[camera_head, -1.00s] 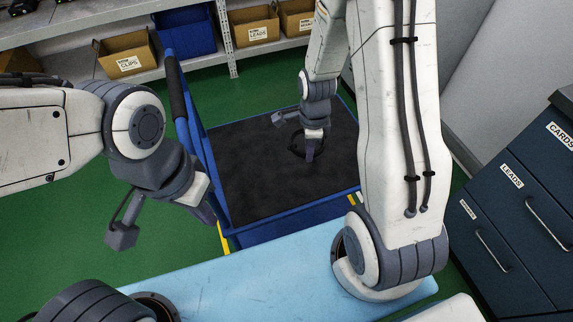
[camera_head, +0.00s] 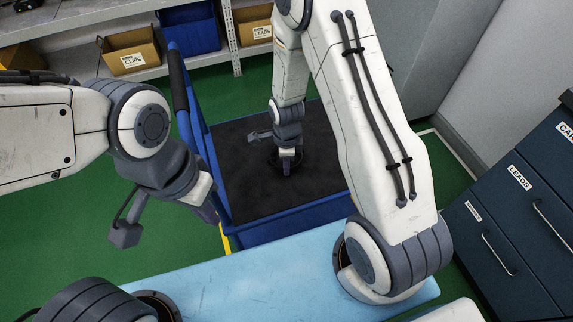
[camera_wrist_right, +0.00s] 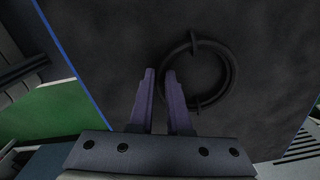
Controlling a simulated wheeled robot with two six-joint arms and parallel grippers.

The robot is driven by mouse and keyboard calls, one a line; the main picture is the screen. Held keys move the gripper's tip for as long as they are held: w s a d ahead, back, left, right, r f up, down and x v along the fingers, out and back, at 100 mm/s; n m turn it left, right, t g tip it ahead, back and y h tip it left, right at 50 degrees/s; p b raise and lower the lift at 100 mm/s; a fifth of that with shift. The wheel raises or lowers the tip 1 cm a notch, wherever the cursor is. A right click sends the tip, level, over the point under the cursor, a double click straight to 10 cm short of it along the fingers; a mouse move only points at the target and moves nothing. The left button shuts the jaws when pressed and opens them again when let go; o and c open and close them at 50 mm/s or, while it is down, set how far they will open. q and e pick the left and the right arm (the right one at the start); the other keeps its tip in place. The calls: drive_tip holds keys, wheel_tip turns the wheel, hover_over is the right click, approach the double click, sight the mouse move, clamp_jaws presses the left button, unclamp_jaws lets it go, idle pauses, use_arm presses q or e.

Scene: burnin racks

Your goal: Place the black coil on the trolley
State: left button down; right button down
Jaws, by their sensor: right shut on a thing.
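The black coil (camera_wrist_right: 232,76) is a dark ring with small ties, shown in the right wrist view against the trolley's dark deck. My right gripper (camera_wrist_right: 160,98) is shut on the coil's near-left side, its fingers slightly apart. In the head view my right gripper (camera_head: 286,170) points down over the middle of the trolley (camera_head: 240,195), which has a black deck and blue frame. The coil is hard to make out there against the black deck, and I cannot tell whether it touches it. My left gripper (camera_head: 212,212) hangs left of the trolley; its fingertips are too unclear to judge.
The trolley's blue handle (camera_head: 179,85) rises on its left side. A light blue bench top (camera_head: 250,280) lies in front. Shelves with a clips box (camera_head: 128,58) and a blue bin (camera_head: 188,32) stand behind. Dark blue drawers (camera_head: 500,215) stand at the right. The deck around the gripper is clear.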

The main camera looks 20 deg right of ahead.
drive_tip(key=shift+f, duration=0.1)
drive_tip(key=c, duration=1.3)
unclamp_jaws()
drive_tip(key=shift+f, duration=0.1)
drive_tip(key=o, duration=0.4)
